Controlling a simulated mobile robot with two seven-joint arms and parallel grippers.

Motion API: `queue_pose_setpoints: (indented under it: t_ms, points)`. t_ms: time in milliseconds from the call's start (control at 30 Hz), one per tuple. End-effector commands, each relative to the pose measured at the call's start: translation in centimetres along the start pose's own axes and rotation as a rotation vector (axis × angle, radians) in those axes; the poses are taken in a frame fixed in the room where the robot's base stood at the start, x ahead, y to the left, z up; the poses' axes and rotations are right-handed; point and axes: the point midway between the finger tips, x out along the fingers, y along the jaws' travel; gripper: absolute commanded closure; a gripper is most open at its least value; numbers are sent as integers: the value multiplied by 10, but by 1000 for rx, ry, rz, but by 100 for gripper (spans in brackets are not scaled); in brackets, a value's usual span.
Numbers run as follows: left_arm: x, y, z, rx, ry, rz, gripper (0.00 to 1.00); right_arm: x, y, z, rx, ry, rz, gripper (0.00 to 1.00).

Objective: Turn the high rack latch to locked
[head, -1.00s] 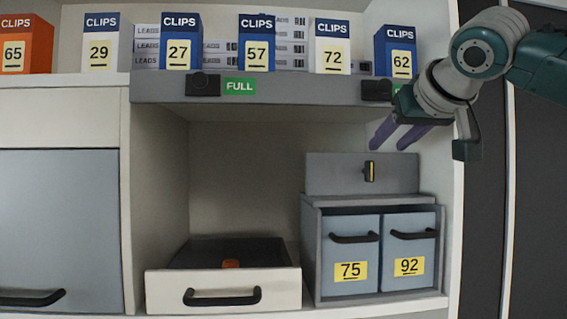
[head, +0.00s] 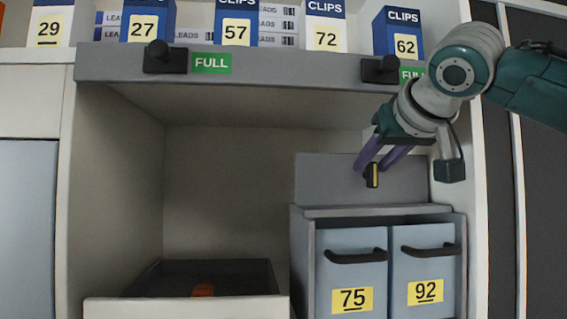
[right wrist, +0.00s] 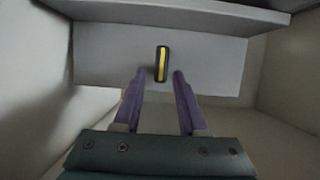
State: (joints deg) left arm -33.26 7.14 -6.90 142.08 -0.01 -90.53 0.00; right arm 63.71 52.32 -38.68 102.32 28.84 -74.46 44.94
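The latch (head: 372,175) is a small black handle with a yellow stripe, standing upright on a grey panel (head: 318,180) above the two blue-grey bins. In the right wrist view the latch (right wrist: 161,64) sits ahead of and between my purple fingertips. My right gripper (head: 374,169) is open and empty, its fingers spread and pointing at the latch. In the right wrist view the fingers (right wrist: 159,74) look just short of the latch, with no contact visible. My left gripper is not in view.
Bins 75 (head: 352,268) and 92 (head: 427,262) stand below the panel. A shelf edge (head: 290,66) with black knobs and green FULL labels runs above. Clip boxes (head: 325,28) stand on it. An open drawer (head: 185,308) holds something orange at lower left.

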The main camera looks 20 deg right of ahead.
Motion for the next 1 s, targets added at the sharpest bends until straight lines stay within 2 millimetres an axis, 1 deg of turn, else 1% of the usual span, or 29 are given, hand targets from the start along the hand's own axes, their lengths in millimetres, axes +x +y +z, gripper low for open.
queue_pose_setpoints:
  t_ms: [33,67,333,767,1000]
  points:
    - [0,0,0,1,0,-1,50,0,0,0,0,0,0,66]
    - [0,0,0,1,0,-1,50,0,0,0,0,0,0,69]
    - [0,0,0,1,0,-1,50,0,0,0,0,0,0,100]
    - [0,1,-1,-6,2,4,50,0,0,0,2,0,0,100]
    - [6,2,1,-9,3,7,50,1,2,2,52,0,-20,100]
